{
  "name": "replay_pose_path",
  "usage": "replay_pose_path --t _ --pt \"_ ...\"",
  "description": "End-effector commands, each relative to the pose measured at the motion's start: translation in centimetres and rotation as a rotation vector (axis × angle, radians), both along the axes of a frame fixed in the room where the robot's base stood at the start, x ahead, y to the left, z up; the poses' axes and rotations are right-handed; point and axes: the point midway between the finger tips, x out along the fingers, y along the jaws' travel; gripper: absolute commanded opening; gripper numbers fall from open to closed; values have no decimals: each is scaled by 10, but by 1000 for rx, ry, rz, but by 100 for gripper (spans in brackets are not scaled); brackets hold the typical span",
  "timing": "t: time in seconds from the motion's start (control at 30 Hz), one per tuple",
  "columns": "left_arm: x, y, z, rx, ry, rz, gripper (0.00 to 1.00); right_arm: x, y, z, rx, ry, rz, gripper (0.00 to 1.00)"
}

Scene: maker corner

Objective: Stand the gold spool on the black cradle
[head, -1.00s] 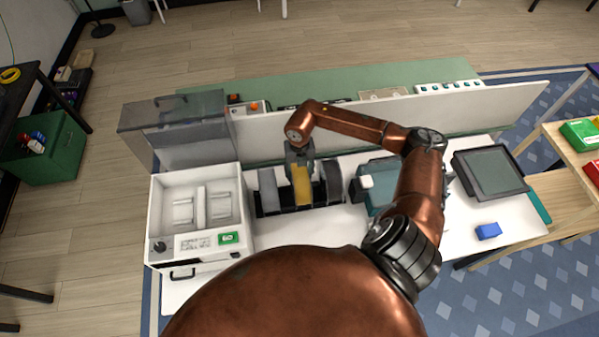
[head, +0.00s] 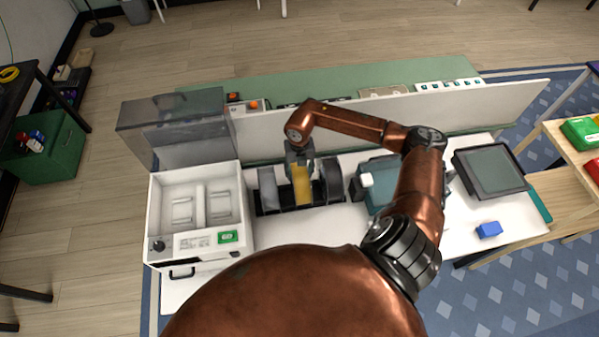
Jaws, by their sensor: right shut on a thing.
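The gold spool (head: 302,188) stands upright in the middle of the black cradle (head: 268,211), between a grey spool (head: 267,189) on its left and a black spool (head: 332,181) on its right. My right gripper (head: 300,165) points down from above and is shut on the gold spool's upper part. The gripper hides the spool's top. I cannot tell whether the spool's full weight rests on the cradle. My left gripper is not in view.
A white machine with an open grey lid (head: 185,130) stands left of the cradle. A teal device (head: 374,190) is close on the right. A white panel (head: 480,112) runs behind. A dark screen (head: 489,172) and blue block (head: 489,230) lie farther right.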

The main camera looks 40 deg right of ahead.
Motion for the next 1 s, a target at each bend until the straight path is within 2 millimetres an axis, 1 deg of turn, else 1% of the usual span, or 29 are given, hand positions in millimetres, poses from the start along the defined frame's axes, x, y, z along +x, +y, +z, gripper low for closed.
replay_pose_path --t 0.1,0.13,0.3,0.4,0.63,0.73,0.87,1.0 --pt "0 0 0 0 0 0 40 1 0 2 0 -4 0 0" --pt "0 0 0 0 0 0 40 1 0 2 0 -4 0 49" --pt "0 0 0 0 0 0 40 1 0 1 0 -2 0 60" --pt "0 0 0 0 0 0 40 1 0 1 0 -1 0 67" --pt "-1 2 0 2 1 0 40 -1 0 -1 -1 3 0 67" --pt "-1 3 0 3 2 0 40 0 0 3 -1 0 0 67" --pt "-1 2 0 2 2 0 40 1 -1 18 -2 -1 -1 67" --pt "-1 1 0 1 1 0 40 1 -2 47 -3 -4 0 67"
